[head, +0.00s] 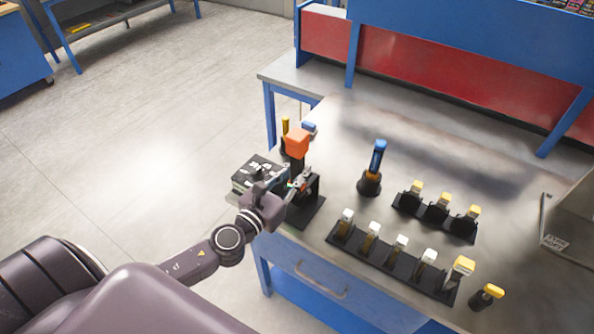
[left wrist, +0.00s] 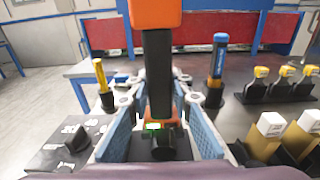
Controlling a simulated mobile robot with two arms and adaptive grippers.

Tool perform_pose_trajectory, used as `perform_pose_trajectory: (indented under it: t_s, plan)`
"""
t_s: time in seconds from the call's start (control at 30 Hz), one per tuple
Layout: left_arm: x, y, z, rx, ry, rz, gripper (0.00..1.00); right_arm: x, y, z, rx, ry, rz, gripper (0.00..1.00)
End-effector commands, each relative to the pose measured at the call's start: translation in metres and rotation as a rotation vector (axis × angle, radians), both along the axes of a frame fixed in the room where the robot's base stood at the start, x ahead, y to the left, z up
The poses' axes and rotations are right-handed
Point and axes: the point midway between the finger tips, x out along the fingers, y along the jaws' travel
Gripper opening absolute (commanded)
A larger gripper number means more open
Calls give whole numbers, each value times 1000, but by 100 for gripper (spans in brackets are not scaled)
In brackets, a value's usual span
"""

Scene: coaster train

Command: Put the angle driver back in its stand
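The tool that I take for the angle driver has an orange block at its top (head: 297,142) and a dark shaft below. It stands upright at the table's left end. In the left wrist view its orange head (left wrist: 156,12) and black shaft (left wrist: 157,75) fill the middle, with orange and a green light lower down. My left gripper (head: 292,182) is at its lower part, fingers on either side, with gaps visible beside the shaft. A black stand (head: 308,214) lies beside and below the gripper. The gripper partly hides it, so I cannot tell whether the tool is seated. My right gripper is out of view.
A blue-handled tool (head: 378,158) stands upright to the right. A box with a black patterned top (head: 258,170) is left of the gripper. A yellow-handled tool (left wrist: 100,75) stands behind. Black racks (head: 388,262) hold several pale and yellow-topped tools.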

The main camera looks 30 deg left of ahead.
Motion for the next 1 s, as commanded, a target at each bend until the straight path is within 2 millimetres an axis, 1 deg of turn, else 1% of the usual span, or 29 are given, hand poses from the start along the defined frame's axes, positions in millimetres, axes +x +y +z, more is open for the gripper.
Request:
perform_pose_trajectory:
  t_s: [0.03,0.17,0.37,0.4,0.57,0.67,0.77,1.0]
  plan:
    - [1,0,2,0,-4,1,26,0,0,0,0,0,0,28]
    - [0,0,1,-1,-1,0,40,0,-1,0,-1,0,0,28]
    - [0,0,0,-1,1,0,40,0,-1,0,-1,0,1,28]
    - [-2,0,-6,-1,11,-1,40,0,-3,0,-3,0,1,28]
    - [-7,0,-5,-1,9,0,40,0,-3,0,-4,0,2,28]
    - [-18,1,-4,-2,9,0,40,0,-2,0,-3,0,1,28]
    - [-34,2,-2,-1,8,0,40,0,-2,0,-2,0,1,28]
    - [-75,6,1,0,7,1,40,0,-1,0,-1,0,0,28]
